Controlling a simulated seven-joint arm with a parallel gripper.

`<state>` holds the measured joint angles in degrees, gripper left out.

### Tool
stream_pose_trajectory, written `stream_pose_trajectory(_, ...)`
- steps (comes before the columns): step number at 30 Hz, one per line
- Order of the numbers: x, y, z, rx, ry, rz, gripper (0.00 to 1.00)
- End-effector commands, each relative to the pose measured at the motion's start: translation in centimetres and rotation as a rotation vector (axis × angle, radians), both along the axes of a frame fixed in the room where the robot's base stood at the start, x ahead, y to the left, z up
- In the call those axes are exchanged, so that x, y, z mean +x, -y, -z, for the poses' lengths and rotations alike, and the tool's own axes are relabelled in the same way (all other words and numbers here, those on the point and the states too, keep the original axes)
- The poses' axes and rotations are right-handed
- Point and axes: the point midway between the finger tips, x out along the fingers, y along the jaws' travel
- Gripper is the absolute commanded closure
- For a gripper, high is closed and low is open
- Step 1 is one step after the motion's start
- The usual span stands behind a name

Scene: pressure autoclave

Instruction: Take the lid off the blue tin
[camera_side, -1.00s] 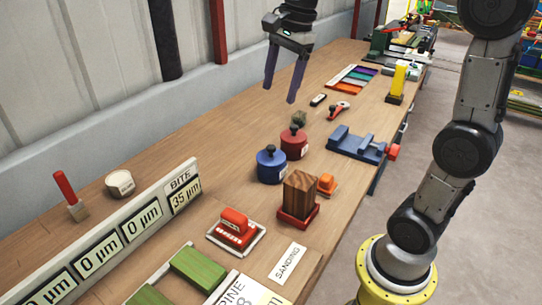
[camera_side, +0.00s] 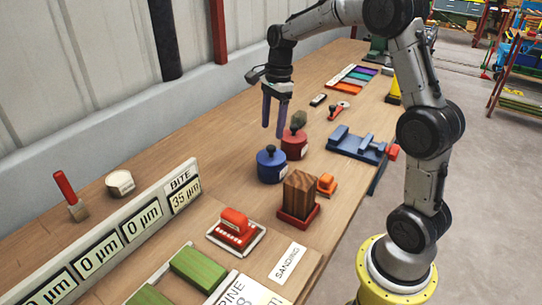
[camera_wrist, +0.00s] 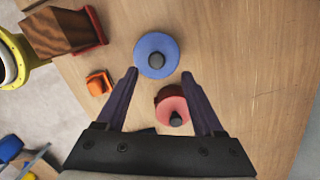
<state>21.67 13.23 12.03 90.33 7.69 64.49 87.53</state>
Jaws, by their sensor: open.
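The blue tin (camera_side: 271,167) stands upright on the wooden bench. Its blue lid (camera_side: 270,156) is on it and has a dark round knob (camera_side: 270,149). In the wrist view the blue lid (camera_wrist: 149,48) lies just beyond my fingertips, with its knob (camera_wrist: 156,60) between their lines. My gripper (camera_side: 272,132) is open and empty, pointing down above the tins, apart from the blue lid. In the wrist view my gripper (camera_wrist: 160,74) has its fingers spread on either side of the red tin (camera_wrist: 172,104). The red tin (camera_side: 295,150) stands close behind the blue one.
A wooden block on a red base (camera_side: 299,195) stands in front of the blue tin, with a small orange object (camera_side: 326,183) beside it. A blue vice (camera_side: 356,146) is to the right. The bench left of the tins (camera_side: 200,140) is clear.

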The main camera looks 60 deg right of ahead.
Motion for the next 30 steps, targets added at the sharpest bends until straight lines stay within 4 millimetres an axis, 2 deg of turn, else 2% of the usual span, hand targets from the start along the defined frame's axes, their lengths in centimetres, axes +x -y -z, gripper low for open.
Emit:
stream_pose_trajectory(5, -0.1, -0.3, 1.2, 0.001, -0.003, -0.001, 0.31)
stream_pose_trajectory(13, -0.3, -0.9, 4.8, 0.001, -0.004, -0.001, 0.31)
stream_pose_trajectory(23, -0.3, -0.9, 5.6, 0.000, -0.001, -0.001, 0.31)
stream_pose_trajectory(30, -0.3, -0.9, 5.5, 0.000, 0.000, -0.001, 0.72)
